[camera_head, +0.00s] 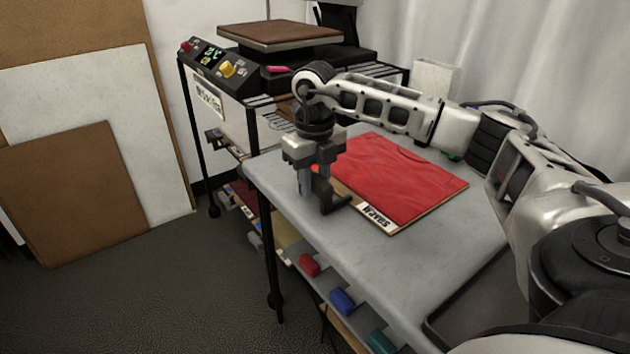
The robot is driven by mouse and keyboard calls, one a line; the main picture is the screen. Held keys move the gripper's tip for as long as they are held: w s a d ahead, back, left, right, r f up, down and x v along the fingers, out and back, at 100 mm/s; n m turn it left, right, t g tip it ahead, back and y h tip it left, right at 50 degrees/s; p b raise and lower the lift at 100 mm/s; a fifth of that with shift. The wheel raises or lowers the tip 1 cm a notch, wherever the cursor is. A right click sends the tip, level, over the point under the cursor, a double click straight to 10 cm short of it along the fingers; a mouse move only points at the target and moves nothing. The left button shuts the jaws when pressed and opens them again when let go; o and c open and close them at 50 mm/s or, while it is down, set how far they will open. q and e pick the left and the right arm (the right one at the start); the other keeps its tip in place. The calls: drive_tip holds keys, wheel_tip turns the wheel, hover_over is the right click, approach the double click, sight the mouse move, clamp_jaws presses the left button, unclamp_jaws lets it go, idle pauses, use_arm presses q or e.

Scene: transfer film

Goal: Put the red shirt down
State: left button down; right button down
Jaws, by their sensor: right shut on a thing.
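The red shirt (400,175) lies flat, folded into a rectangle, on a thin tan board (430,213) on the grey table. A white label with dark lettering sits on the board's near edge. My right gripper (319,194) points down at the shirt's left edge, above the table. A small bit of red shows between its fingers, and it is shut on the shirt's edge there. The exact grip is partly hidden by the fingers. My left gripper is not in view.
The grey table (285,190) has bare surface left of and in front of the board. A heat press (280,37) with a control panel stands behind it. Red, blue and green rolls (342,301) sit on a lower shelf. Brown and white boards (75,195) lean at left.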

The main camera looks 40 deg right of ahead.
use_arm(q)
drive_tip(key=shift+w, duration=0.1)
use_arm(e)
drive_tip(key=c, duration=1.1)
unclamp_jaws()
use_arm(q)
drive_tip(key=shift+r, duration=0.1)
use_arm(e)
drive_tip(key=shift+r, duration=0.1)
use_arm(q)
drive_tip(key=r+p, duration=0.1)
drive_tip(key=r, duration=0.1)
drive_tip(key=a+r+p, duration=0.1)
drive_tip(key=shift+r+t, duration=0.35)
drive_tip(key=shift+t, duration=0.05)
use_arm(e)
wheel_tip(320, 180, up, 12)
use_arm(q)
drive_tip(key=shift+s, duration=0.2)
